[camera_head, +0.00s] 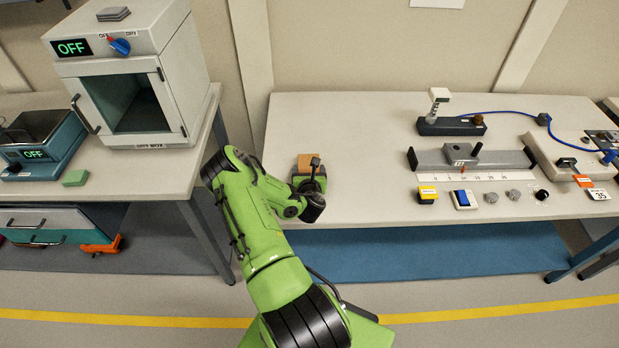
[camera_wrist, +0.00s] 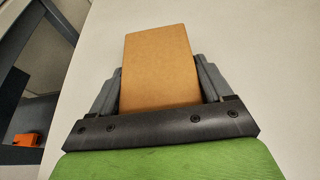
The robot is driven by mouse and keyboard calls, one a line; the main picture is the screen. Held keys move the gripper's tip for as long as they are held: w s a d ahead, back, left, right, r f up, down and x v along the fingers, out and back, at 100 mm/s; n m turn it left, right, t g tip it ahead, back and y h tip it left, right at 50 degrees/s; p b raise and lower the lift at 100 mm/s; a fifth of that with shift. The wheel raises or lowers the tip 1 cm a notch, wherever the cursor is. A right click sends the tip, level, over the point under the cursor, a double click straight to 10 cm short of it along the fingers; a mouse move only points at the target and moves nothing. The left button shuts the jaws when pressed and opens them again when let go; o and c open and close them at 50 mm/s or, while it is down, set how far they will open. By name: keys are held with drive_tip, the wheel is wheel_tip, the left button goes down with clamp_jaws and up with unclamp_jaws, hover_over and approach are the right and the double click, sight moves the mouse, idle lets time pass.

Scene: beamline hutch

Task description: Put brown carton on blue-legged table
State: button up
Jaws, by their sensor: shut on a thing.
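The brown carton (camera_head: 308,162) shows at the left end of the long pale table (camera_head: 370,135), partly hidden behind my gripper. A blue leg (camera_head: 590,252) shows under this table's right end. My gripper (camera_head: 309,178) is over the table's left front part. In the wrist view, the carton (camera_wrist: 158,60) is between the two grey fingers of my gripper (camera_wrist: 157,85), which is shut on it. The pale table top (camera_wrist: 255,70) lies beyond the carton. I cannot tell whether the carton touches it.
Several instruments, including a grey rail (camera_head: 470,160) and yellow button box (camera_head: 427,194), stand on the table's right half. Bare top lies between them and the carton.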

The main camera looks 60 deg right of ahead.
drive_tip(key=shift+r, duration=0.1)
drive_tip(key=shift+f, duration=0.25)
drive_tip(key=o, duration=1.2)
drive_tip(key=shift+r+p, duration=0.3)
drive_tip(key=shift+r, duration=0.05)
drive_tip(key=b+v, duration=0.4)
drive_tip(key=v, duration=0.1)
drive_tip(key=b+v, duration=0.2)
drive_tip(key=b, duration=0.1)
drive_tip(key=shift+s+a+f, duration=0.15)
drive_tip(key=shift+a+f, duration=0.15)
drive_tip(key=shift+a, duration=0.1)
drive_tip(key=v, duration=0.1)
drive_tip(key=p+v, duration=0.1)
drive_tip(key=v, duration=0.1)
drive_tip(key=shift+r, duration=0.4)
drive_tip(key=shift+s+a+r+p, duration=0.25)
drive_tip(key=shift+a+p, duration=0.2)
drive_tip(key=shift+p, duration=0.1)
